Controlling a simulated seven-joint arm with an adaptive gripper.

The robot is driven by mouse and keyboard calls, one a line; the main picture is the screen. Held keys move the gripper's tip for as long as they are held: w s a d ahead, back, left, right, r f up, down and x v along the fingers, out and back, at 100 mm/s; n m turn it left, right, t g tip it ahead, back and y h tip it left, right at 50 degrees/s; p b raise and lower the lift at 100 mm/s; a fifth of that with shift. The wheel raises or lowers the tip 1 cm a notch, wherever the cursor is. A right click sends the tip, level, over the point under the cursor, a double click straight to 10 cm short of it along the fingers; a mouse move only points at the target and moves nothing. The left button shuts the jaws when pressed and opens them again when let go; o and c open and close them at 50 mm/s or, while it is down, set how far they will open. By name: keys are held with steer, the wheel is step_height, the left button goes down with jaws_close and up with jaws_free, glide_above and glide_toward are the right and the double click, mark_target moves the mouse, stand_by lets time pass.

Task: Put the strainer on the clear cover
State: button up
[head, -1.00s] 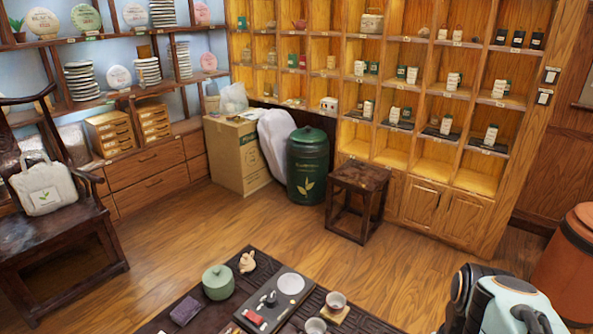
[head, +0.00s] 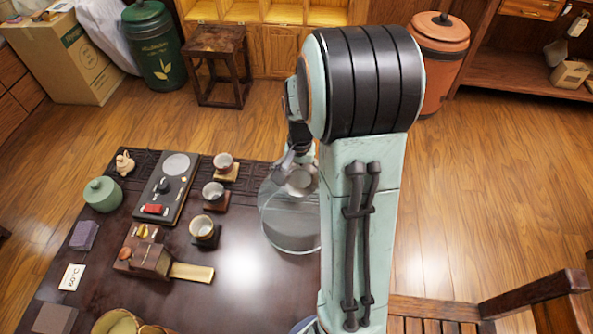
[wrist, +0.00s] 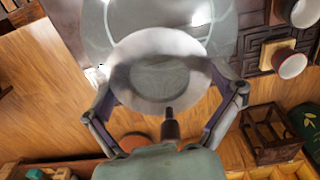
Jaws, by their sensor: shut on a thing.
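The strainer (wrist: 128,82) is a round, pale metal bowl. It fills the middle of the wrist view, between the two fingers of my gripper (wrist: 163,90), which is shut on it. In the head view the strainer (head: 300,181) shows below my gripper (head: 296,163), partly hidden by my arm. The clear cover (head: 285,232) is a transparent dome on the dark table, and my arm hides its right side. The strainer is over the cover's upper part; I cannot tell whether they touch. The cover (wrist: 97,28) also shows behind the strainer in the wrist view.
Several cups (head: 205,231) on small coasters stand left of the cover. A dark tray (head: 170,205), a green lidded pot (head: 103,194) and a wooden box (head: 150,258) are farther left on the table. A wooden chair (head: 440,310) is at the lower right.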

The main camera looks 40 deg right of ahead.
steer(key=shift+f, duration=0.15)
steer(key=o, duration=0.7)
steer(key=shift+c, duration=0.2)
step_height(320, 180, up, 12)
steer(key=s+a+f+n, duration=0.1)
steer(key=s+a+n, duration=0.9)
steer(key=s+a, duration=0.6)
steer(key=shift+a+f+y, duration=0.25)
steer(key=shift+a+y, duration=0.15)
steer(key=shift+a, duration=0.4)
